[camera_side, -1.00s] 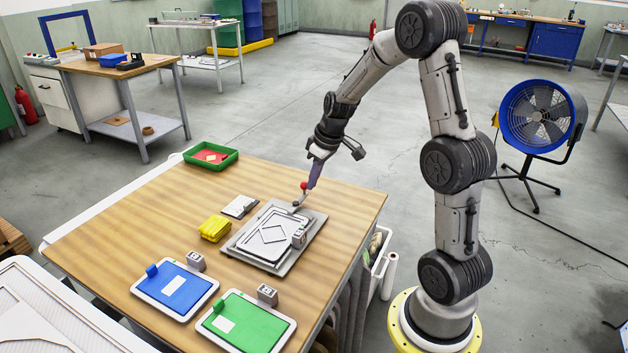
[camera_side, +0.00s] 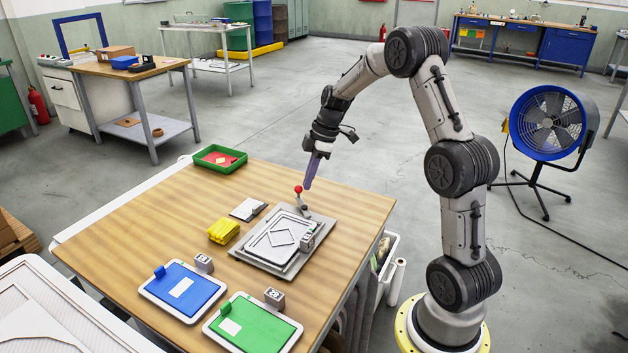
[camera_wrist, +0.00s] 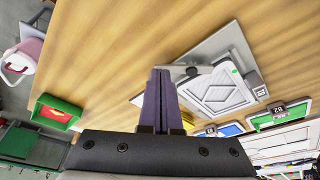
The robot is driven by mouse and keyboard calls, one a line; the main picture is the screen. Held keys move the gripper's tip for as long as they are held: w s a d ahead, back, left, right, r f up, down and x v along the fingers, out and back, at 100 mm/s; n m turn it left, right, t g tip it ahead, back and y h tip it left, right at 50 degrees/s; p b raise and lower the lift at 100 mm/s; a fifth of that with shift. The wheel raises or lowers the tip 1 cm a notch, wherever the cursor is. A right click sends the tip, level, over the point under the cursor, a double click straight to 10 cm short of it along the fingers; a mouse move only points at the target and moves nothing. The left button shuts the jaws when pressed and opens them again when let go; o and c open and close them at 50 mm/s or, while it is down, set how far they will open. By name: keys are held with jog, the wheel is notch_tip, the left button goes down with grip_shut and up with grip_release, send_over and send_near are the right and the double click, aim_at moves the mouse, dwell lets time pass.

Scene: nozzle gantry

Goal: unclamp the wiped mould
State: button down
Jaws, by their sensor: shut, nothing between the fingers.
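The grey mould (camera_side: 262,248) with a raised diamond lies on a grey base plate (camera_side: 330,222) near the table's far right edge. It also shows in the wrist view (camera_wrist: 211,108). A clamp lever with a red ball knob (camera_side: 298,188) stands at the mould's back corner, nearly upright and leaning slightly left. My gripper (camera_side: 307,187) has its purple fingers shut and empty, just right of the knob. I cannot tell whether they touch. In the wrist view my fingers (camera_wrist: 161,72) hide the knob; a grey clamp part (camera_wrist: 190,72) shows beside them.
A labelled block (camera_side: 308,242) sits at the mould's right edge. Left and in front are a yellow stack (camera_side: 223,231), a blue plate (camera_side: 198,289) and a green plate (camera_side: 262,325). A green tray (camera_side: 208,164) stands at the back. The table's left middle is clear.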

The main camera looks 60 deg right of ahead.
jog(key=n, duration=0.1)
jog(key=w+n, duration=0.1)
jog(key=n, duration=0.1)
jog(key=shift+w+a+g+y, duration=0.15)
jog(key=shift+a+g+y, duration=0.15)
jog(key=n, duration=0.1)
jog(key=w+a+n+g, duration=0.1)
jog(key=n, duration=0.1)
jog(key=shift+w+n, duration=0.15)
jog(key=shift+n, duration=0.15)
jog(key=shift+w+a, duration=0.1)
jog(key=shift+a, duration=0.1)
jog(key=shift+w+a, duration=0.1)
jog(key=shift+a, duration=0.05)
jog(key=d, duration=0.4)
jog(key=shift+s+r, duration=0.35)
jog(key=shift+s, duration=0.05)
jog(key=w+v, duration=0.1)
jog(key=v, duration=0.9)
jog(key=shift+s, duration=0.4)
jog(key=shift+d, duration=0.1)
